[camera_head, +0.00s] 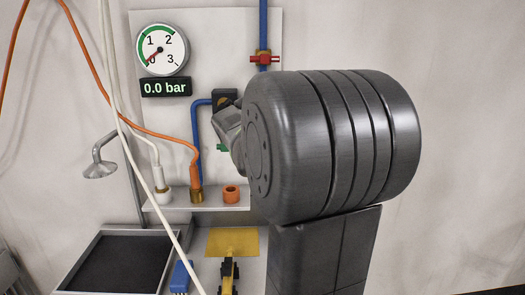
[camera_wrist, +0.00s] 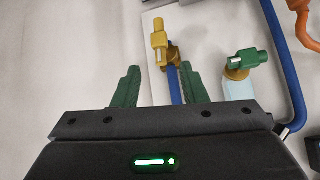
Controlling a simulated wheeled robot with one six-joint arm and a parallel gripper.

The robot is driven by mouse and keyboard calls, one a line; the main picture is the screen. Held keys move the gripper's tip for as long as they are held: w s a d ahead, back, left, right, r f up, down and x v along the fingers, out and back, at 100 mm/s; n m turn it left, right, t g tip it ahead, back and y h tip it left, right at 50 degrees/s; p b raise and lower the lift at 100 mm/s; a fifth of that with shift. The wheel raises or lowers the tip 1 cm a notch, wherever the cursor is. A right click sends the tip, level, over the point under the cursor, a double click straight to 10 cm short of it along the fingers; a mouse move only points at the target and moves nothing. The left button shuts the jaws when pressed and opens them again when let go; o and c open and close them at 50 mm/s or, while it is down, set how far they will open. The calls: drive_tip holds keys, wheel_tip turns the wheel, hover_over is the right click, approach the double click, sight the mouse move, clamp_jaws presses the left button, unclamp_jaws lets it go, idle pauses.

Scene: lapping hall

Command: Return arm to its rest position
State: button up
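My gripper (camera_wrist: 160,82) shows in the wrist view with its two green fingers spread apart and nothing held between them. Behind the fingers is a brass valve with a yellow handle (camera_wrist: 159,42) on a blue pipe; I cannot tell how far off it is. In the head view my large dark arm joint fills the right of the middle. It hides most of the wrist and gripper; only a grey wrist part and a small green bit show at its left edge.
A white panel (camera_head: 219,40) carries a gauge (camera_head: 161,50) near zero and a "0.0 bar" display (camera_head: 166,87). A red-handled valve (camera_head: 264,59) sits on a blue pipe. Orange and white hoses hang at left. Below are a dark tray (camera_head: 82,233) and a blue brush (camera_head: 181,278). A green-handled valve (camera_wrist: 246,60) is right of my fingers.

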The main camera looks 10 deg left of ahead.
drive_tip(key=p+x, duration=0.2)
drive_tip(key=x, duration=1.2)
drive_tip(key=shift+d+r, duration=0.1)
drive_tip(key=shift+s+r, duration=0.1)
drive_tip(key=shift+w+r+p, duration=0.1)
drive_tip(key=shift+w+p, duration=0.15)
drive_tip(key=shift+p, duration=0.6)
drive_tip(key=shift+s+m+y+p, duration=0.2)
drive_tip(key=shift+m+y+p, duration=0.15)
drive_tip(key=shift+p, duration=0.45)
drive_tip(key=shift+y+p, duration=0.45)
drive_tip(key=shift+p, duration=0.2)
drive_tip(key=shift+m+g, duration=0.25)
drive_tip(key=shift+g, duration=0.05)
drive_tip(key=shift+f+m+y+b, duration=0.3)
drive_tip(key=shift+m+y+b, duration=0.25)
drive_tip(key=shift+y, duration=0.55)
